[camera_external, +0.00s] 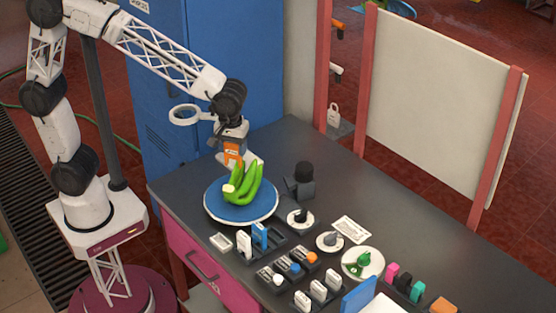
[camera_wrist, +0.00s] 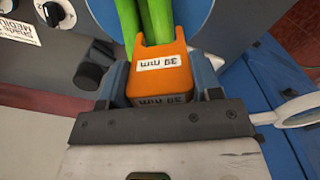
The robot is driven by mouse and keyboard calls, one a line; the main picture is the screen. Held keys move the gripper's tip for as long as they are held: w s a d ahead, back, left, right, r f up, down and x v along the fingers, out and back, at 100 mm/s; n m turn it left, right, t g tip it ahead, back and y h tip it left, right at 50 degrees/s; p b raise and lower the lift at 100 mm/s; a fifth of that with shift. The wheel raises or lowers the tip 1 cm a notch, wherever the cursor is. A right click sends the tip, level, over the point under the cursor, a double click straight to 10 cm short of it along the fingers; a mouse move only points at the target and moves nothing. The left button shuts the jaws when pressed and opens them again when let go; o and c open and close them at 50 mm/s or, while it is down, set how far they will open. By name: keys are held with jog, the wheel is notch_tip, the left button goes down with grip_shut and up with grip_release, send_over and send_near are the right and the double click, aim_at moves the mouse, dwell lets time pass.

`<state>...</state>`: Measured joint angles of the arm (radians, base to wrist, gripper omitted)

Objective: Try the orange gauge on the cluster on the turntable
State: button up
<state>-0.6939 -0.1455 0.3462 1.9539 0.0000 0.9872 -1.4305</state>
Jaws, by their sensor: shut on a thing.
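The orange gauge (camera_wrist: 160,70) is held between the jaws of my gripper (camera_wrist: 160,95) and carries a white "39 mm" label. Its forked end meets the green stems (camera_wrist: 142,18) in the wrist view; I cannot tell how far the fork sits over a stem. In the external view the gauge (camera_external: 233,151) is above the green cluster (camera_external: 244,186), just under my wrist. The cluster stands on the blue turntable (camera_external: 214,205). My gripper is shut on the gauge, and its fingertips are partly hidden in the external view.
Racks with white, blue and other gauges (camera_external: 262,237) stand in front of the turntable. Dials (camera_external: 330,241), a black knob post (camera_external: 302,179) and a green-topped dish (camera_external: 362,263) are to the right.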

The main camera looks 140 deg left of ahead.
jog(key=shift+r, duration=1.1)
